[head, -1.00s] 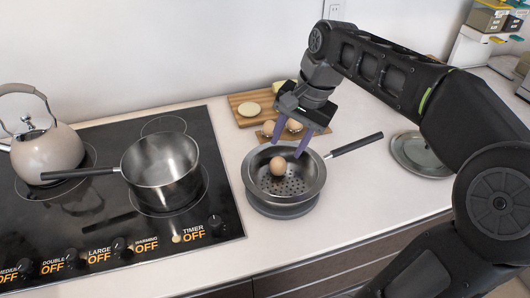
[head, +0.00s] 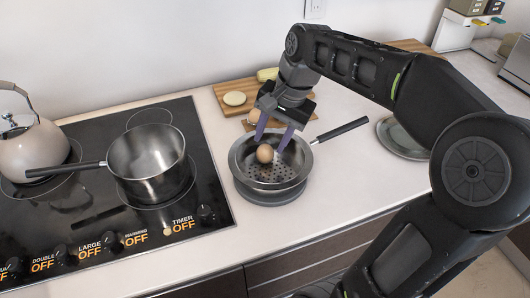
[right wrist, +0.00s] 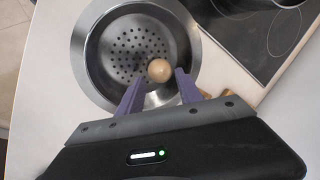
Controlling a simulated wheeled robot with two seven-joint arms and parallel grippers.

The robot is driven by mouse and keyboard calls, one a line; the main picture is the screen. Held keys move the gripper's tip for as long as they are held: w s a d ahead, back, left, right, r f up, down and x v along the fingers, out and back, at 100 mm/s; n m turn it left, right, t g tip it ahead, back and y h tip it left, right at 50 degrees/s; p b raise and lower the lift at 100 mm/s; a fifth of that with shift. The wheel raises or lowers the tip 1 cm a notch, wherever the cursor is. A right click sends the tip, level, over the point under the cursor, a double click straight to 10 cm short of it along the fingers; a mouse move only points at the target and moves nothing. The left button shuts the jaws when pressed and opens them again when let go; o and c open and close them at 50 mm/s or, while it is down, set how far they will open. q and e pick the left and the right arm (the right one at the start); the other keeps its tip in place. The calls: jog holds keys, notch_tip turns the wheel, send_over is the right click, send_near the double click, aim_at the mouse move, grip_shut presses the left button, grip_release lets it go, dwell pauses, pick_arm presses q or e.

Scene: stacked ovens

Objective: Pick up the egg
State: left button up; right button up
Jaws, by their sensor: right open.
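A brown egg (head: 265,153) lies in a metal strainer pan (head: 240,163) with a perforated bottom and a dark handle. My right gripper (head: 272,138) is open above the pan, with its purple fingers pointing down into it. In the head view the egg appears by the left finger. In the right wrist view the egg (right wrist: 160,70) shows just beyond the fingertips (right wrist: 160,80), between them and nearer the right one. I cannot tell whether a finger touches it. My left gripper is not in view.
A steel saucepan (head: 148,165) stands on the black cooktop (head: 90,215) to the left, beside a kettle (head: 30,145). A cutting board (head: 222,90) with food slices and another egg (head: 254,116) are behind the pan. A lid or plate (head: 400,140) lies to the right.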

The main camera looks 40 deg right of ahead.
aim_at(268, 147)
jog(key=x, duration=0.4)
jog(key=shift+f, duration=0.3)
jog(key=shift+c, duration=0.4)
jog(key=c, duration=0.3)
jog(key=shift+r, duration=0.1)
jog(key=shift+c, duration=0.2)
notch_tip(268, 147, up, 10)
jog(key=shift+d+p, duration=0.15)
jog(key=shift+p, duration=0.25)
dwell(0.4)
